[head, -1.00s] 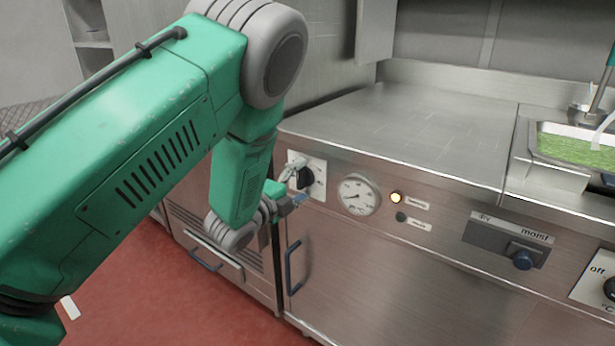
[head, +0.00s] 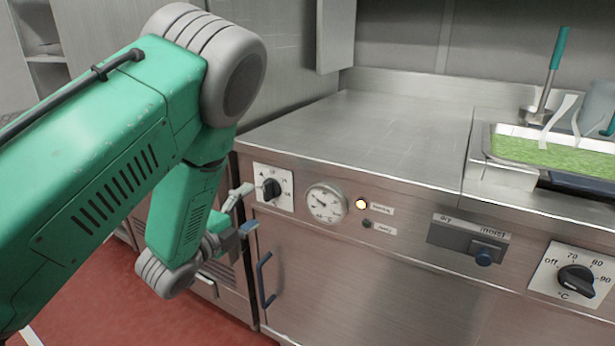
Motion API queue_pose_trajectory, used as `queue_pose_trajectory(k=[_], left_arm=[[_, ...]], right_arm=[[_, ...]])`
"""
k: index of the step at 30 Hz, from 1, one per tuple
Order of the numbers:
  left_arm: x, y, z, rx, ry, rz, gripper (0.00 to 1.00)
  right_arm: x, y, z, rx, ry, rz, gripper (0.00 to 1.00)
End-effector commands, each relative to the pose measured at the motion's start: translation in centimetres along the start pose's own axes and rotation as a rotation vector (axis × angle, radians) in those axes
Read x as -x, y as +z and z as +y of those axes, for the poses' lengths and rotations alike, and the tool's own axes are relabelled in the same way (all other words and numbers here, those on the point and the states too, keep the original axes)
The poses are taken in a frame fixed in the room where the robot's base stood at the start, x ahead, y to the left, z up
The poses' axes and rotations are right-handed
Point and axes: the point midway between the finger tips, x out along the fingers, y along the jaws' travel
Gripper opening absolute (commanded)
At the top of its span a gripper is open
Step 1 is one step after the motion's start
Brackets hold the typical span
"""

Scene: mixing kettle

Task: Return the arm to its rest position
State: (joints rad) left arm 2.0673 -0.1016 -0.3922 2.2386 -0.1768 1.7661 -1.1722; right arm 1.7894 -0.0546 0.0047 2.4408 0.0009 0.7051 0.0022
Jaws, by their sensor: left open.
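My left arm is green with grey joints and comes in from the left. Its gripper (head: 241,212) is open and empty, just left of the black rotary knob (head: 271,189) on its white plate. The gripper's fingers look apart from the knob. The fingers are small in the view and partly hidden by my wrist. My right arm is not in view.
The steel front panel carries a round gauge (head: 325,203), a lit lamp (head: 361,204), a dry/moist slider (head: 484,257) and a temperature knob (head: 576,281). A door handle (head: 265,281) sits below. A tray (head: 489,146) of green food stands at right. The steel counter (head: 385,135) is clear.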

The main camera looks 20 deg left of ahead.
Motion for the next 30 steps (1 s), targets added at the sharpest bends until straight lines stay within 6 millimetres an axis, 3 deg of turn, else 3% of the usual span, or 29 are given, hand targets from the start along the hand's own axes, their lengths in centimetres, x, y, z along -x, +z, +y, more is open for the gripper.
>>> queue_pose_trajectory(k=[6, 8, 11, 15, 19, 24, 27, 30], left_arm=[[0.2, -0.1, 0.6, 0.034, 0.031, -0.012, 0.68], [0.8, -0.2, 2.0, 0.103, 0.092, -0.037, 0.68], [3.2, -0.8, 6.0, 0.308, 0.275, -0.130, 0.68], [10.2, -3.1, 13.0, 0.683, 0.605, -0.382, 0.68], [18.4, -6.1, 17.1, 0.961, 0.855, -0.678, 0.68], [27.0, -9.3, 18.8, 1.155, 1.047, -1.018, 0.68], [29.9, -10.5, 18.9, 1.201, 1.097, -1.141, 0.68], [31.2, -11.0, 18.9, 1.219, 1.120, -1.199, 0.68]], right_arm=[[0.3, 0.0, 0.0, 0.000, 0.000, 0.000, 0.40], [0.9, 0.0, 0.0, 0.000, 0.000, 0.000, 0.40], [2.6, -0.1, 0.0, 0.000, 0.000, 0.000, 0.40], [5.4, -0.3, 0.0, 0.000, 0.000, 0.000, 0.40], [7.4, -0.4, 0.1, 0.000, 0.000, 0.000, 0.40], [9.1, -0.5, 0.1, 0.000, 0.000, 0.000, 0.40], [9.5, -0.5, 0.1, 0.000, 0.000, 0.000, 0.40], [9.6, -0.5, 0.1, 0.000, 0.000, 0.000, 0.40]])
